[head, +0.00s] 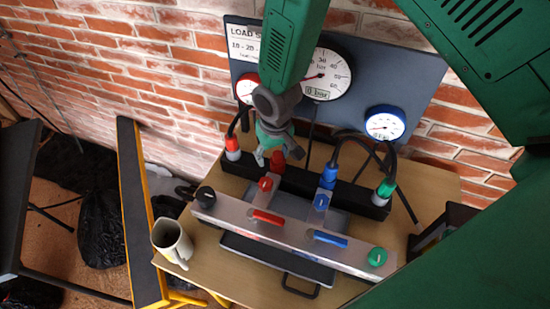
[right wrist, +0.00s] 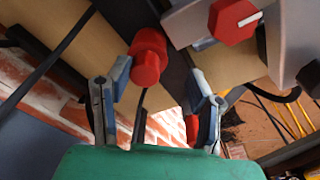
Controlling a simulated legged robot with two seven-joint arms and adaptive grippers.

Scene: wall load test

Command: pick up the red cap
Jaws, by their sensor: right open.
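The red cap (head: 277,161) sits on the black bar behind the metal panel in the head view, partly hidden by my right gripper. In the right wrist view the red cap (right wrist: 147,58) is a ribbed red cylinder between the open fingers, nearer the left one. My right gripper (head: 279,154) points down over the cap, and its fingers show apart and empty in the right wrist view (right wrist: 161,75). I cannot tell whether a finger touches the cap. My left gripper is not in view.
A metal panel (head: 222,210) with red, blue and green controls stands in front. A red knob (right wrist: 233,20) is close by in the right wrist view. Hoses with colored connectors flank the cap. A gauge board (head: 425,75) stands behind. A mug (head: 172,242) is at the table's left.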

